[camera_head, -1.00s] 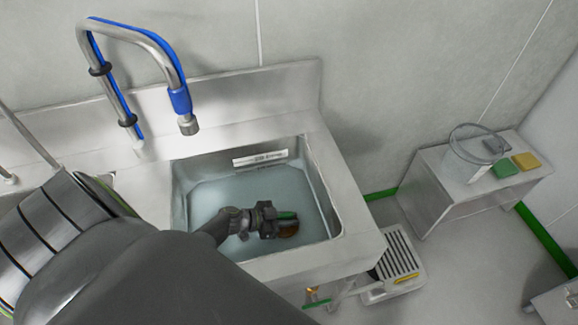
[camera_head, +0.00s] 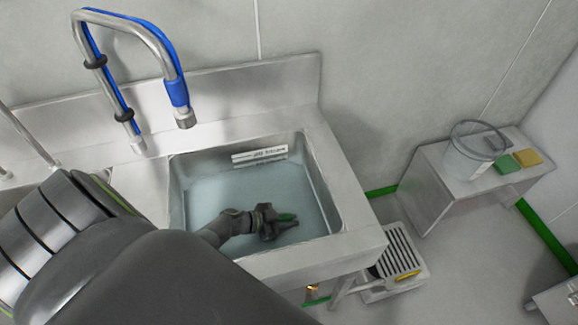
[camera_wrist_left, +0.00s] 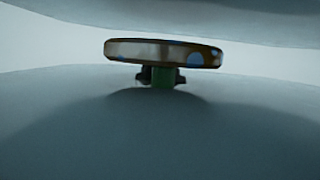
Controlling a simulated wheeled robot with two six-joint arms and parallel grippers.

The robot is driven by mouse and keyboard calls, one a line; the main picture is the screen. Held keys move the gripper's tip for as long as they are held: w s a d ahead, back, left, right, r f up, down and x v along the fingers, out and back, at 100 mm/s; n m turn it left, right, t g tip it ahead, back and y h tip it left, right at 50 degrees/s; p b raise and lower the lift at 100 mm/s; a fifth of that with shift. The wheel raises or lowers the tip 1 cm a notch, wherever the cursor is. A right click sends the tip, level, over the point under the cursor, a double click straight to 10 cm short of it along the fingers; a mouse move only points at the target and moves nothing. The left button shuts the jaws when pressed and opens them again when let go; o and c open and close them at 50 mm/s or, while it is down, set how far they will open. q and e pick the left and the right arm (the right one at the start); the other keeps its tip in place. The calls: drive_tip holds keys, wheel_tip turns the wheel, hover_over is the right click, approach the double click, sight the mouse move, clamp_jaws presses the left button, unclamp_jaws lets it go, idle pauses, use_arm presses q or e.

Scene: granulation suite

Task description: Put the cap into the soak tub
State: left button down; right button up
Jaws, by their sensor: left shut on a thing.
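The soak tub appears to be the steel sink basin (camera_head: 307,185), which holds bluish water (camera_head: 225,195) and has a white label on its back wall. My left gripper (camera_head: 280,226) reaches down inside the basin, low at the water. It is shut on the cap. In the left wrist view the cap (camera_wrist_left: 163,52) is a brown-orange disc seen edge-on, with a green stem between the dark fingertips. Whether it touches the bottom cannot be told. My right gripper is out of view.
A faucet (camera_head: 185,117) with a blue hose arches over the left of the basin. A bench (camera_head: 445,190) at the right holds a clear container (camera_head: 465,160) and green and yellow sponges.

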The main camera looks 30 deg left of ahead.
use_arm(q)
drive_tip(key=shift+f+b, duration=0.25)
drive_tip(key=shift+b, duration=0.1)
drive_tip(key=c, duration=1.4)
unclamp_jaws()
drive_tip(key=shift+r+p, duration=0.7)
drive_tip(key=shift+p, duration=0.25)
drive_tip(key=shift+s+a+r, duration=0.1)
drive_tip(key=shift+s, duration=0.05)
drive_tip(key=b+v, duration=0.1)
drive_tip(key=v, duration=0.4)
drive_tip(key=shift+s+a, duration=0.1)
drive_tip(key=shift+s, duration=0.1)
drive_tip(key=shift+v, duration=0.85)
